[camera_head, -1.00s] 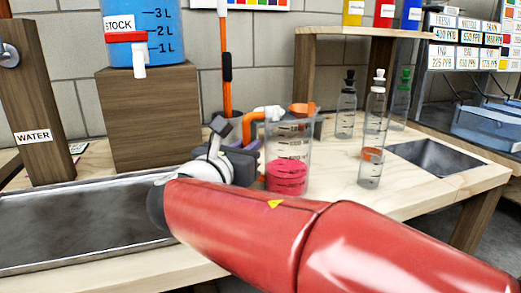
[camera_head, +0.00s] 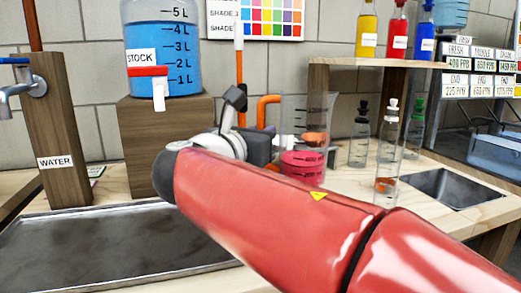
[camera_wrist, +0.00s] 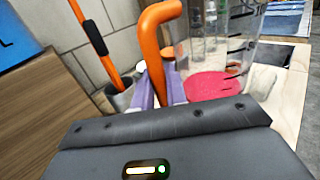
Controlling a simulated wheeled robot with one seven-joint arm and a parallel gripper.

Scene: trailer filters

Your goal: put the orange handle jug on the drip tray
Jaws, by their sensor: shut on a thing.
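The clear jug (camera_head: 318,115) with the orange handle holds pink-red liquid. It also shows in the wrist view (camera_wrist: 238,50), with its orange handle (camera_wrist: 168,50) towards me. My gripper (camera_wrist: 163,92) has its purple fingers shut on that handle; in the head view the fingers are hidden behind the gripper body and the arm. The jug looks upright and raised off the bench, though my red arm partly covers its base. The drip tray (camera_head: 95,250) is a flat grey metal tray at the lower left, below the water tap, and it is empty.
A wooden block (camera_head: 165,140) carrying the blue stock tank (camera_head: 165,55) stands behind the tray. A wooden water post (camera_head: 57,130) with a tap is at the left.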

